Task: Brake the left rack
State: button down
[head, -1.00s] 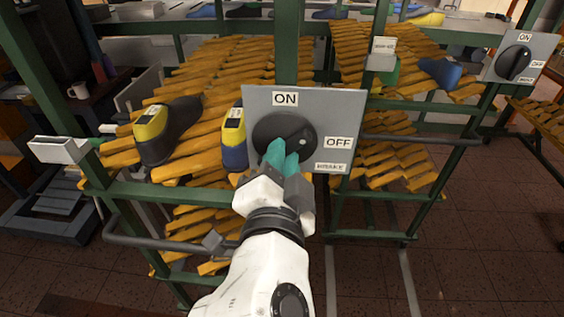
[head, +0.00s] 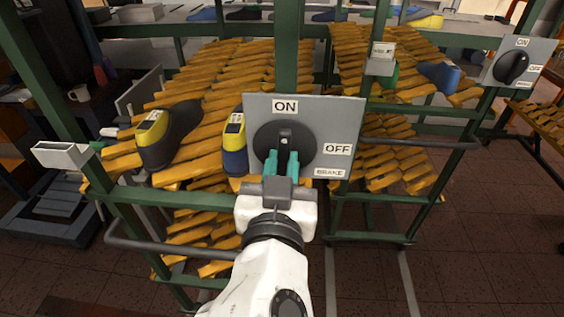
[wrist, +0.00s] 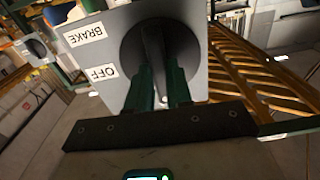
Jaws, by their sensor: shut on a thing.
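The left rack (head: 150,197) is a green frame with yellow-brown slatted shelves. Its grey brake panel (head: 348,112) carries the labels ON at the top, OFF at the right and BRAKE at the lower right. The round black knob (head: 265,137) has a raised grip with a pale mark, which points up toward ON. My gripper (head: 283,168) has its teal fingers shut on the lower part of the grip. In the wrist view the knob's grip (wrist: 154,45) stands between both fingers (wrist: 158,88). The fingers hide part of the knob.
A second rack at the right has a similar panel (head: 540,50) with a black knob (head: 510,67). Black-and-yellow shoe lasts (head: 170,135) lie on the left rack's slats. A grey rail (head: 160,245) crosses low in front. Floor (head: 470,240) is clear at the right.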

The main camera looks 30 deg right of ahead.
jog(key=shift+f+n, duration=0.1)
jog(key=shift+n, duration=0.3)
jog(key=c, duration=1)
grip_release()
jog(key=b+v, duration=0.1)
jog(key=v, duration=1)
